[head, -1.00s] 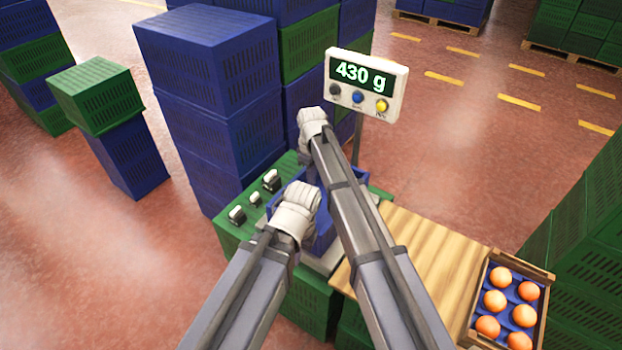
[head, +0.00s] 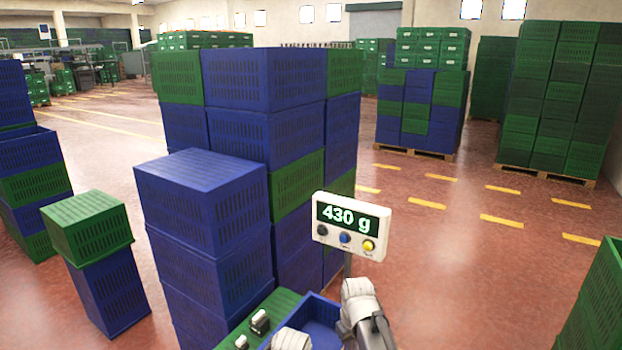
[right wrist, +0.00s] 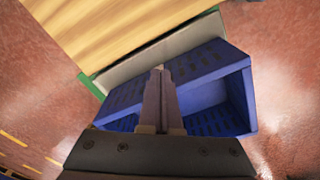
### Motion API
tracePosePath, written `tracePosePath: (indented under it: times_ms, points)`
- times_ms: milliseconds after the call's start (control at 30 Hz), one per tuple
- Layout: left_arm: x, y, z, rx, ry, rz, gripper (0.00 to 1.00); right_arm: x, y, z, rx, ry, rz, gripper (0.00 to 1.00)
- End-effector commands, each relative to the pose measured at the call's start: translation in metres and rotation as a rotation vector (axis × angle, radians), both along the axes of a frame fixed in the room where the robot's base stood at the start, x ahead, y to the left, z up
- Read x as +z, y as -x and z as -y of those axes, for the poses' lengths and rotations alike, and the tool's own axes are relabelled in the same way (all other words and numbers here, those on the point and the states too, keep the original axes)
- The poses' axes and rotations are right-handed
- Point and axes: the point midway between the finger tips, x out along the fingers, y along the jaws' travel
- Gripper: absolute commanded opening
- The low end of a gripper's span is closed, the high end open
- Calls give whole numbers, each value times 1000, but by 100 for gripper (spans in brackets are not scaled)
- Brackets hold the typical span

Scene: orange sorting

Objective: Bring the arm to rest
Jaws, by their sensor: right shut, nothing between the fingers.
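My right gripper (right wrist: 158,72) is shut and empty in the right wrist view, its fingers pointing over a blue crate (right wrist: 243,112). In the head view my right arm's white wrist (head: 360,300) is at the bottom, beside the same blue crate (head: 318,312). My left arm's white wrist (head: 291,340) shows only in part at the bottom edge, and its fingers are hidden. A scale display (head: 348,222) reads 430 g behind the crate.
Tall blue and green crate stacks (head: 205,205) stand to the left of the display. A green crate stack (head: 600,300) is at the right edge. A wooden tabletop (right wrist: 120,30) shows in the right wrist view. Red floor (head: 450,270) is open on the right.

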Motion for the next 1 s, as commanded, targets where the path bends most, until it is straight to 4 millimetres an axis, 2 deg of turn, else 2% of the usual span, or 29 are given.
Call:
tracePosePath:
  times_ms: [33, 433, 500, 667, 1000]
  points:
    - [0, 0, 0, 0, 0, 0, 0, 0, 20, 12, -56, -2, 4, 0]
    - [0, 0, 0, 0, 0, 0, 0, 0, 107, 69, -435, -19, 29, 0]
    - [15, 0, 0, 0, 0, 0, 0, 15, 104, 57, -408, -11, 20, 0]
    - [35, 0, 0, 0, 0, 0, 0, 35, 113, 32, -338, 14, 0, 0]
    - [84, 0, 0, 1, 0, 0, 0, 85, 143, -21, -174, 79, -43, 0]
